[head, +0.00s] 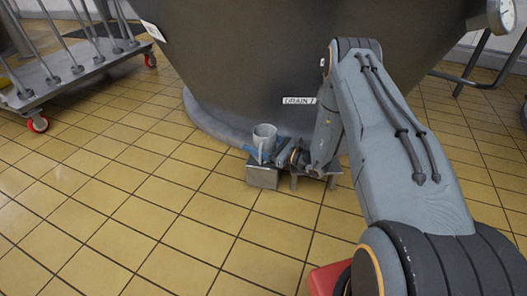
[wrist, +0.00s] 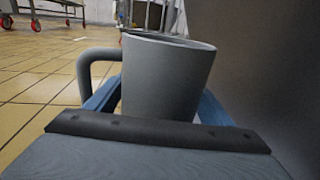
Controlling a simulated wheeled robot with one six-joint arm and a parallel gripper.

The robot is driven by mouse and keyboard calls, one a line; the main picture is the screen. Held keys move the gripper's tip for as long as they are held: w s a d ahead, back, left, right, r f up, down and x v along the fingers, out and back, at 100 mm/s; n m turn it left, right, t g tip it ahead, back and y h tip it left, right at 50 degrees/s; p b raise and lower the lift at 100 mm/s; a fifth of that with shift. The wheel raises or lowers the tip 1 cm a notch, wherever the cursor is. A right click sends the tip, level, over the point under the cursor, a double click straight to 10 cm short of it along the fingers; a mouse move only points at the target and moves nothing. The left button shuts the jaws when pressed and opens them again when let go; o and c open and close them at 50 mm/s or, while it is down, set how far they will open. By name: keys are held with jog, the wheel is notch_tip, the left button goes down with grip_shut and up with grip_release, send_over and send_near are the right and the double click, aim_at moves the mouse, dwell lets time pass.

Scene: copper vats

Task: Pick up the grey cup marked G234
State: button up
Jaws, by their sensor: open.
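The grey cup (head: 264,134) stands upright on a small grey metal block at the foot of the large vat. In the wrist view the cup (wrist: 165,80) fills the middle, with its handle on the left. No G234 mark is legible on it in either view. My gripper (head: 262,151) is open, with its blue fingers reaching along both sides of the cup. In the wrist view the gripper (wrist: 157,102) has one finger left of the cup, below the handle, and one right. The cup's base is hidden behind my gripper; I cannot tell whether the fingers touch it.
The block (head: 262,177) stands on the yellow tiled floor (head: 190,225). A small stand (head: 316,168) is beside it, under my arm. The dark vat (head: 270,60), labelled DRAIN 7, rises close behind. A wheeled rack (head: 75,70) stands at the left. The floor in front is clear.

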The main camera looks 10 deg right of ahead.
jog(key=shift+a, duration=0.1)
jog(key=shift+c, duration=0.5)
jog(key=shift+w, duration=0.1)
jog(key=c, duration=0.8)
jog(key=shift+r, duration=0.2)
